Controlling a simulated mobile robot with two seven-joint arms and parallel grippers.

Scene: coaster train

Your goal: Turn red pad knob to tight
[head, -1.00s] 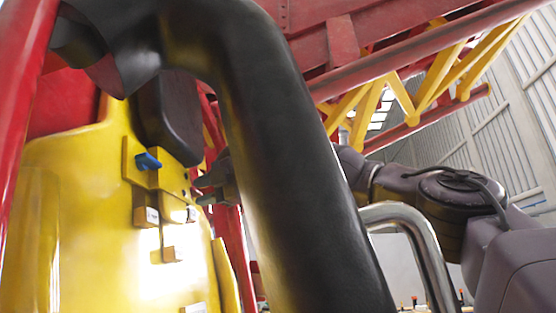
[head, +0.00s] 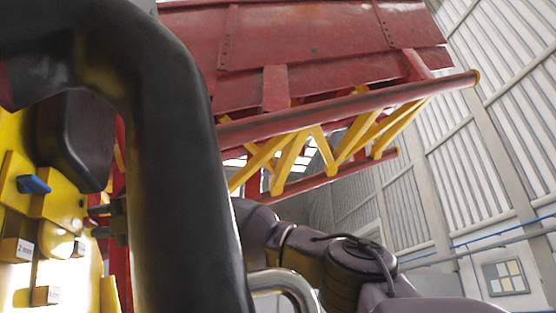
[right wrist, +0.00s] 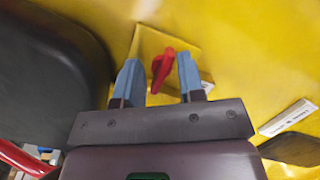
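The red pad knob (right wrist: 162,70) sticks out from a yellow plate (right wrist: 150,42) on the yellow seat shell in the right wrist view. My right gripper (right wrist: 158,78) is open, with its two blue-grey fingers on either side of the red knob. There is a gap at the right finger; I cannot tell whether the left finger touches it. In the head view my right gripper (head: 97,221) shows at the left, beside the yellow panel, partly behind a thick black bar. The red knob does not show there. My left gripper is not in view.
A blue knob (head: 33,184) sits on the yellow panel. The thick black bar (head: 180,170) crosses in front of my right arm. A dark pad (right wrist: 45,80) lies left of the gripper. A bent metal tube (head: 288,284) stands near. Red and yellow track structure (head: 320,110) is overhead.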

